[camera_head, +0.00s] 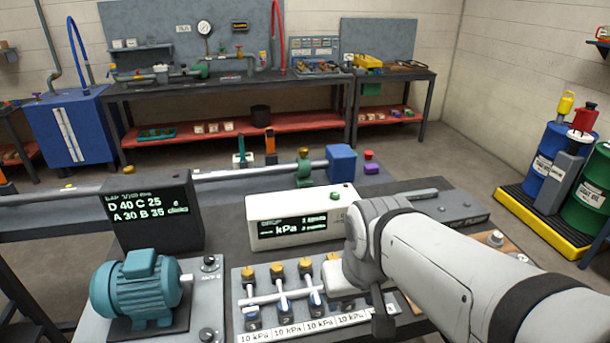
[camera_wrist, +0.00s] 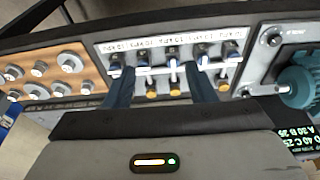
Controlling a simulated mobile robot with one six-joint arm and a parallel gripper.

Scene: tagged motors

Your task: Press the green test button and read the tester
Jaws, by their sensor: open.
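The white tester (camera_head: 300,218) stands on the bench behind the valve panel. Its dark display shows green text with "DROP" and "kPa"; the smaller text is too blurred to read surely. A small green button (camera_head: 335,194) shows on the tester's top. My gripper is mostly hidden behind my own arm in the head view, near the right end of the valve panel. In the wrist view, the two dark blue fingers of my gripper (camera_wrist: 162,78) are apart, with nothing held between them, in front of the valve row. The button does not show in the wrist view.
The valve panel (camera_head: 240,310) has yellow-capped valves and "10 kPa" labels. A teal motor (camera_head: 137,285) sits left of it. A black display (camera_head: 150,212) reads "D 40 C 25 A 30 B 35". A wooden board with round knobs (camera_wrist: 70,62) lies beside the panel.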

